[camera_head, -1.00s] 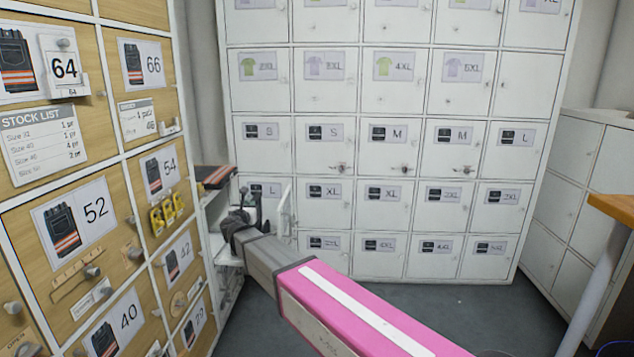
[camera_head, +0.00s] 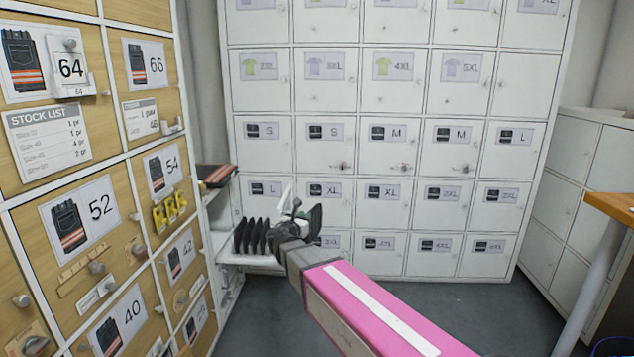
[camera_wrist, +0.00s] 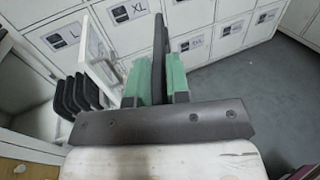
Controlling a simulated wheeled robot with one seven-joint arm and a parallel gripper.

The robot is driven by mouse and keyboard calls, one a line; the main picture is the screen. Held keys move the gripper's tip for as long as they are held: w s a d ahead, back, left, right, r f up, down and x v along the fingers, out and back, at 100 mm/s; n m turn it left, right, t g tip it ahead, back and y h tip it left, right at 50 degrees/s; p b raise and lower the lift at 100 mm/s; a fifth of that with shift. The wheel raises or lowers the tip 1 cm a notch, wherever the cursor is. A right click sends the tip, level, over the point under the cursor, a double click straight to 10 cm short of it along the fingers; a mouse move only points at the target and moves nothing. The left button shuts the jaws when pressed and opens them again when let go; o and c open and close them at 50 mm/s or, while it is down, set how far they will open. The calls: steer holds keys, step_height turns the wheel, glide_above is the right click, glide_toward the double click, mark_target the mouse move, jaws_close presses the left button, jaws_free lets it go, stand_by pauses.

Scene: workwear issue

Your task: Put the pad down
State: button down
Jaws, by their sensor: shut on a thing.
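My gripper (camera_head: 302,222) is out in front of the white lockers, just right of a low white shelf. In the wrist view its green fingers (camera_wrist: 157,82) are shut on a thin dark pad (camera_wrist: 158,45), which stands on edge between them. In the head view the held pad (camera_head: 315,218) is small and partly hidden by the gripper. Several black pads (camera_head: 252,236) stand upright in a row on the white shelf (camera_head: 250,259), left of my gripper and apart from it. They also show in the wrist view (camera_wrist: 75,96).
A white panel (camera_wrist: 100,48) stands between the row and my gripper in the wrist view. A dark, red-striped item (camera_head: 216,176) lies above the shelf.

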steer(key=s+d+f+m+g+h, duration=0.1)
steer(key=s+d, duration=0.5)
steer(key=d, duration=0.6)
steer(key=s+d+f+m+g+h, duration=0.1)
steer(key=s+d+m+g+h, duration=0.3)
steer(key=d, duration=0.7)
steer(key=shift+s+d+h, duration=0.4)
steer(key=shift+s+h, duration=0.6)
steer(key=shift+s, duration=0.15)
steer(key=shift+d, duration=0.1)
